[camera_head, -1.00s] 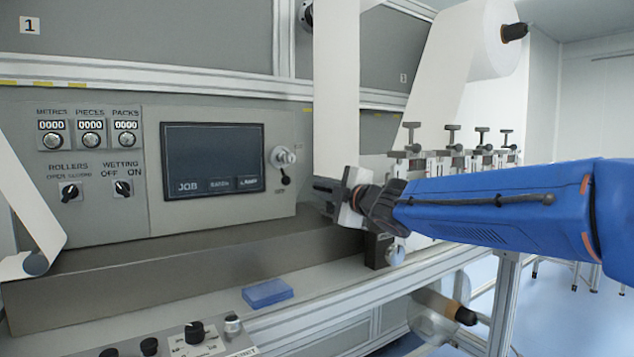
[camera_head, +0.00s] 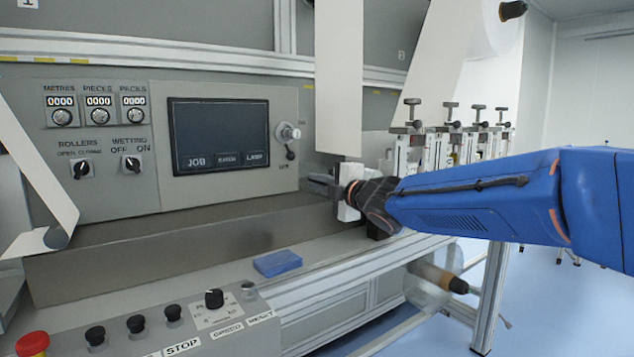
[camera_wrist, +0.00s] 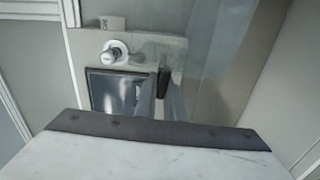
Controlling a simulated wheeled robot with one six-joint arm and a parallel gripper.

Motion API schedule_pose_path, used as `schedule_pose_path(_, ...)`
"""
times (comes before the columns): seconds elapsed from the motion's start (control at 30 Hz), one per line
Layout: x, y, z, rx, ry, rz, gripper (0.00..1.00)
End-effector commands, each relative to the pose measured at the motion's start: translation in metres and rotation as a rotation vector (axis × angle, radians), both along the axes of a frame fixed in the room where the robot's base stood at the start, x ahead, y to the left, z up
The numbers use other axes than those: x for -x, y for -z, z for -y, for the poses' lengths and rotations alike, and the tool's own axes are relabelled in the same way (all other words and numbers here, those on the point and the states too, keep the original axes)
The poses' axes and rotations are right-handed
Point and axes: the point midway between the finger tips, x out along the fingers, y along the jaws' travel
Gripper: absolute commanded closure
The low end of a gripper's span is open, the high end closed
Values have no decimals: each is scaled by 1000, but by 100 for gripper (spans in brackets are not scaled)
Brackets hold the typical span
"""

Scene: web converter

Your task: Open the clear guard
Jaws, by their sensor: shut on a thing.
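The clear guard (camera_wrist: 228,60) shows in the wrist view as a faint see-through pane right of the screen. In the head view I cannot make out its outline. My gripper (camera_head: 322,184) is below and right of the screen, its fingers pointing left in front of the machine. In the wrist view my gripper (camera_wrist: 161,98) is shut on a small dark piece (camera_wrist: 163,82), which appears to be the guard's handle. The fingers and arm hide part of it, and how far the guard stands open is unclear.
The job screen (camera_head: 220,135) and a knob (camera_head: 288,132) are left of my gripper. A white paper web (camera_head: 338,80) hangs just above it. A row of clamps (camera_head: 452,135) stands behind my arm. A blue box (camera_head: 277,263) lies on the ledge below.

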Motion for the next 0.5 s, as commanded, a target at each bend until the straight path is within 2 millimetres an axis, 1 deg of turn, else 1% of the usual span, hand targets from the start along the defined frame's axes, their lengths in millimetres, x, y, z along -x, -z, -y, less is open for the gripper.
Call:
schedule_pose_path(0.13,-1,1,1,1,2,-2,100)
schedule_pose_path(0.17,-1,1,1,1,2,-2,86)
schedule_pose_path(0.2,-1,1,1,1,2,-2,77)
schedule_pose_path(0.23,-1,1,1,1,2,-2,73)
schedule_pose_path(0.5,0,1,1,0,1,-1,73)
